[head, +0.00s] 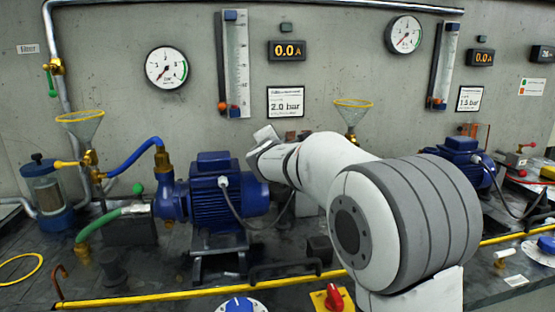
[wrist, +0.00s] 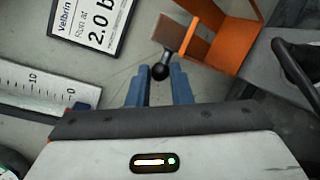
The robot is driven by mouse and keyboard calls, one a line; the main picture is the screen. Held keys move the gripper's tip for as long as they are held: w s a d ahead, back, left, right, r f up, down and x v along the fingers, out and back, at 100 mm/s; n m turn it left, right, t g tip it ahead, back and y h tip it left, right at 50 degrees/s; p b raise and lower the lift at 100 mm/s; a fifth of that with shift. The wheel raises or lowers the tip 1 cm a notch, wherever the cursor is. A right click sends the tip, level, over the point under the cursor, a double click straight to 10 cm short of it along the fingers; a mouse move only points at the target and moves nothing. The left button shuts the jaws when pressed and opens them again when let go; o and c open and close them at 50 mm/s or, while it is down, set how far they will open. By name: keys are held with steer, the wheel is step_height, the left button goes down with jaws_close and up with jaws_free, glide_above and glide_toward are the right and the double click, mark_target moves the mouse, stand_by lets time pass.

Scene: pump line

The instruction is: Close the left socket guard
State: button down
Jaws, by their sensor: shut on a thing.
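In the wrist view my gripper (wrist: 159,80) has its two blue fingers on either side of a black ball knob (wrist: 158,72), shut on it. The knob sits at the end of a short dark stem by an orange socket guard (wrist: 222,38). The guard has a flat brownish panel and an angled orange frame beside the grey wall. How far the guard is swung cannot be told. In the head view my arm reaches to the wall right of the left blue pump, and its fingertips, the knob and most of the guard are hidden.
A "2.0 bar" sign (head: 286,102) hangs close above my wrist. A scale tube (head: 235,65) is on the wall to its left. The left blue pump (head: 215,195) stands below, with a grey cable. A yellow funnel (head: 352,108) is just right of the wrist.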

steer(key=b, duration=0.1)
steer(key=f+b, duration=0.1)
steer(key=shift+s+a+b, duration=0.1)
steer(key=shift+s+b, duration=0.15)
steer(key=shift+b, duration=0.1)
steer(key=shift+s+r+t+b, duration=0.1)
steer(key=shift+r+t+b, duration=0.15)
steer(key=shift+t+b, duration=0.2)
steer(key=c, duration=1.6)
jaws_free()
steer(key=o, duration=0.3)
steer(key=shift+s, duration=0.1)
steer(key=s, duration=0.5)
steer(key=s+a, duration=0.1)
steer(key=s, duration=0.1)
steer(key=shift+s+r, duration=0.2)
steer(key=shift+s, duration=0.05)
